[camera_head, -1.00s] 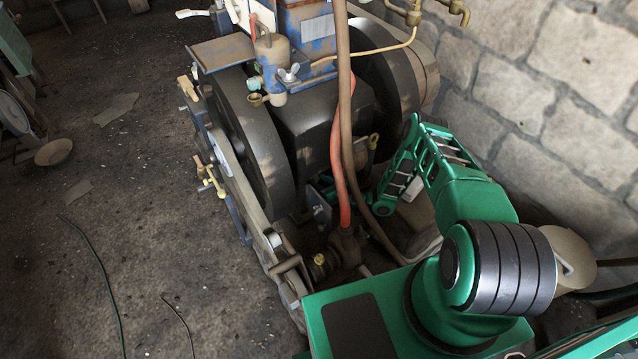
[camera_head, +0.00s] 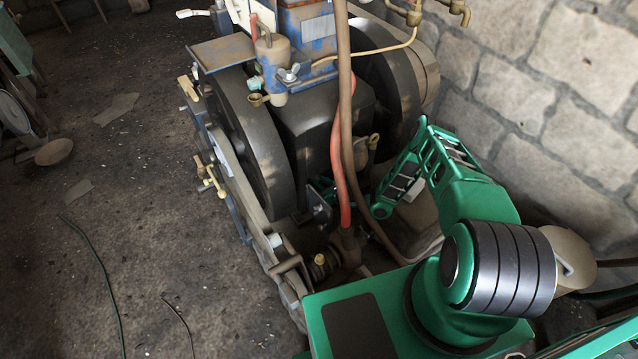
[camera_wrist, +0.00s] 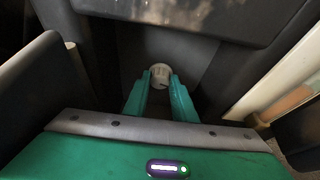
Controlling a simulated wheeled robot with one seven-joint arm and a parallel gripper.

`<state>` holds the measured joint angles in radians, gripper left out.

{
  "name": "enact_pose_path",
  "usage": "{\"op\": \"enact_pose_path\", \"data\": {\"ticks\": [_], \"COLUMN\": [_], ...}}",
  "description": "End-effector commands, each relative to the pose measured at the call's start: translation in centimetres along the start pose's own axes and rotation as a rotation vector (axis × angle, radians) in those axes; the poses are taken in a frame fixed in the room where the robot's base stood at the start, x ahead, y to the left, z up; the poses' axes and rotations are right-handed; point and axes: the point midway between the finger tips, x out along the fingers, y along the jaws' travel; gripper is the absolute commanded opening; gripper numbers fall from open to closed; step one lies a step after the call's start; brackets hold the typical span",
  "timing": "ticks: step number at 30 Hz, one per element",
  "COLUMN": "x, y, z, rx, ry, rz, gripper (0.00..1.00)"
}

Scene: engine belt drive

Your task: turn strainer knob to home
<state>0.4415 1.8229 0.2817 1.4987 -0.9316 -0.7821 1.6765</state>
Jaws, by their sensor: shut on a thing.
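The strainer knob (camera_wrist: 160,73) is a small round pale-grey knob in the wrist view, set low in a dark recess of the engine. My gripper (camera_wrist: 160,84) has its two green fingers closed in on the knob, one on each side, and is shut on it. A dark mark shows on the knob's face, but its turn angle is too small to read.
The engine has a large dark flywheel (camera_head: 262,150) on its left. A red hose (camera_head: 338,160) and a brown hose (camera_head: 347,120) hang in front of my arm's reach. A stone wall (camera_head: 540,90) stands close on the right. Open floor (camera_head: 110,230) lies to the left.

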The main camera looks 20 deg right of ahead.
Motion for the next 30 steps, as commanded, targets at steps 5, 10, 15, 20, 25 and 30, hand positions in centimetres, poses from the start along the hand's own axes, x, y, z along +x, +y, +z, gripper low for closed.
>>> {"op": "enact_pose_path", "data": {"ticks": [5,10,15,20,25,30], "x": [0.0,0.0,-0.2,-1.6,-4.8,-7.8], "y": [-0.2,-0.1,-0.1,-0.1,-0.2,-0.1], "z": [-0.1,-0.1,0.0,-0.1,-0.2,-0.1], "rx": [-0.002,-0.001,0.0,0.001,0.003,0.002], "ry": [0.002,0.001,0.001,0.002,0.004,0.003], "rz": [-0.003,-0.002,-0.001,-0.001,-0.002,-0.001], "gripper": [0.41,0.42,0.42,0.42,0.42,0.42]}}
